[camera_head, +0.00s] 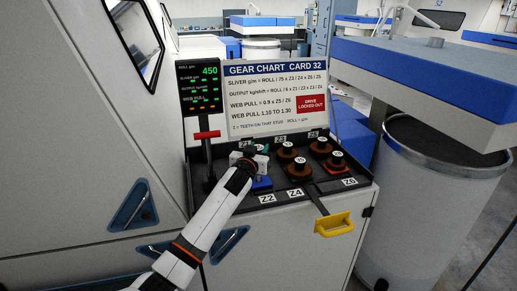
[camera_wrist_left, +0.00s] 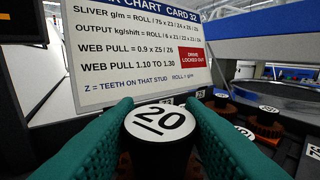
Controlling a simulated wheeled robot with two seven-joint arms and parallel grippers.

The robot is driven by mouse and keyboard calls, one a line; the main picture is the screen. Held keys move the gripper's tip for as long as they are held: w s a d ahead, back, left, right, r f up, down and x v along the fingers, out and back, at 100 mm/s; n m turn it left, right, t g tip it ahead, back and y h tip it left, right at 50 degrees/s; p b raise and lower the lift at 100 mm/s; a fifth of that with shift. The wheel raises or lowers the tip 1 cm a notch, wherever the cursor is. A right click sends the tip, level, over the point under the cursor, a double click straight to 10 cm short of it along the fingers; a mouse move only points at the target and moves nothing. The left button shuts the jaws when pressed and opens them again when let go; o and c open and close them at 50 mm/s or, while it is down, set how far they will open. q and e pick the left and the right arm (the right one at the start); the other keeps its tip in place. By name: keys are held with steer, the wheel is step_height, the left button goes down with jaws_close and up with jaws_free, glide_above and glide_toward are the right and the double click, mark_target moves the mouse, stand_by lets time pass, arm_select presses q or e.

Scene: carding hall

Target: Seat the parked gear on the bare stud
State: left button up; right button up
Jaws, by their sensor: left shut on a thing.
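My left gripper (camera_head: 258,153) is over the left part of the black gear tray (camera_head: 232,202). In the left wrist view its teal fingers (camera_wrist_left: 160,128) are shut on the black hub of a gear with a white cap marked 20 (camera_wrist_left: 158,122). The gear's lower part is hidden there. A blue piece (camera_head: 262,184) shows just below the gripper, near the Z2 label; I cannot tell what it is. Brown gears with black hubs sit on the tray to the right (camera_head: 299,171), (camera_head: 337,161). The bare stud is not visible, and the gripper covers part of the Z1 area. My right gripper is not in view.
A gear chart board (camera_head: 276,93) stands behind the tray, with a green-lettered display (camera_head: 199,88) at its left. A grey can (camera_head: 430,190) stands right.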

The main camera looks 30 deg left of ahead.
mark_target(259, 177)
arm_select(q)
steer(key=shift+w, duration=0.15)
steer(key=f+b, duration=0.1)
steer(key=f, duration=0.2)
steer(key=shift+w+a+b, duration=0.1)
steer(key=shift+w+b, duration=0.2)
steer(key=shift+b, duration=0.1)
step_height(259, 177, down, 4)
steer(key=shift+r+b, duration=0.25)
steer(key=shift+b, duration=1)
steer(key=shift+f, duration=0.25)
steer(key=shift+f+b, duration=0.25)
steer(key=shift+b, duration=0.1)
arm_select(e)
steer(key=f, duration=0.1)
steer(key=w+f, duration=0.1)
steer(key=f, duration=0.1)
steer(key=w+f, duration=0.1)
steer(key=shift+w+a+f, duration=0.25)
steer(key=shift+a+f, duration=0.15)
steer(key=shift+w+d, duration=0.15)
arm_select(q)
steer(key=o, duration=1.2)
steer(key=shift+c, duration=0.2)
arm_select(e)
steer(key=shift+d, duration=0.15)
